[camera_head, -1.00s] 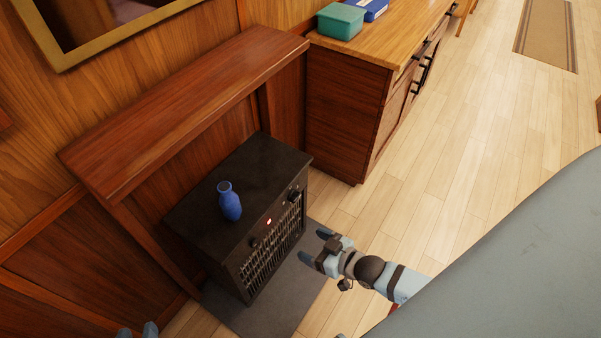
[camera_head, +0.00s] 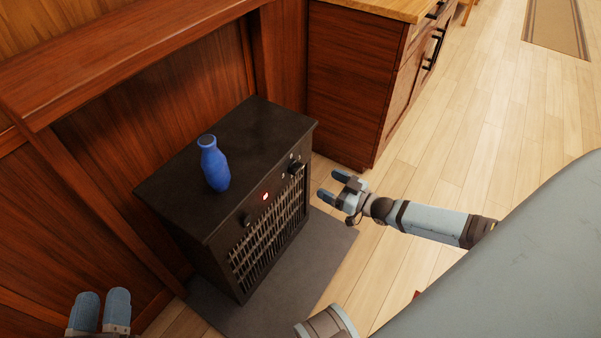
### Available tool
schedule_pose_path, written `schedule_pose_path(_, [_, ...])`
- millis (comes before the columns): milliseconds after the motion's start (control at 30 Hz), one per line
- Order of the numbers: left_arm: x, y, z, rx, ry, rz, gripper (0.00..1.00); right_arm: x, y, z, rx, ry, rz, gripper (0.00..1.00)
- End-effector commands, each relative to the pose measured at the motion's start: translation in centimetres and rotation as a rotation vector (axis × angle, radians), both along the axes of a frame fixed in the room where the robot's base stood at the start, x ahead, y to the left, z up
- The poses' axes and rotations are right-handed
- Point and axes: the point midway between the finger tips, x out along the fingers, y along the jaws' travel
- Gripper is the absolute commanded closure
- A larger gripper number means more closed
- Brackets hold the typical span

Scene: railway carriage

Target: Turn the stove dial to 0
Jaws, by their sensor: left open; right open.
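The black stove (camera_head: 240,155) stands against the wooden wall under a mantel. Its front has a dark dial (camera_head: 295,168) at the upper right and another dark knob (camera_head: 247,219) at the left. A small red-lit display (camera_head: 265,196) sits between them. I cannot read any dial marking. My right gripper (camera_head: 328,188) is open and empty, a little to the right of the stove front and apart from it, near the right dial. My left gripper (camera_head: 103,300) is at the bottom left, open and empty, with its fingertips showing. It is apart from the stove.
A blue vase (camera_head: 214,165) stands upright on the stove top. A grey mat (camera_head: 325,240) lies before the stove. A wooden cabinet (camera_head: 345,85) stands behind it to the right. The mantel (camera_head: 130,55) overhangs at upper left.

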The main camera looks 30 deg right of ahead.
Motion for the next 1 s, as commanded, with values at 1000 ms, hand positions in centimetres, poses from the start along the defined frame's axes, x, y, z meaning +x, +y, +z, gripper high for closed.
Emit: schedule_pose_path(1000, [-0.1, -0.9, -0.6, -0.03, -0.017, -0.047, 0.57, 9.7, 4.1, -0.1, 0.0, 0.002, 0.0, 0.4])
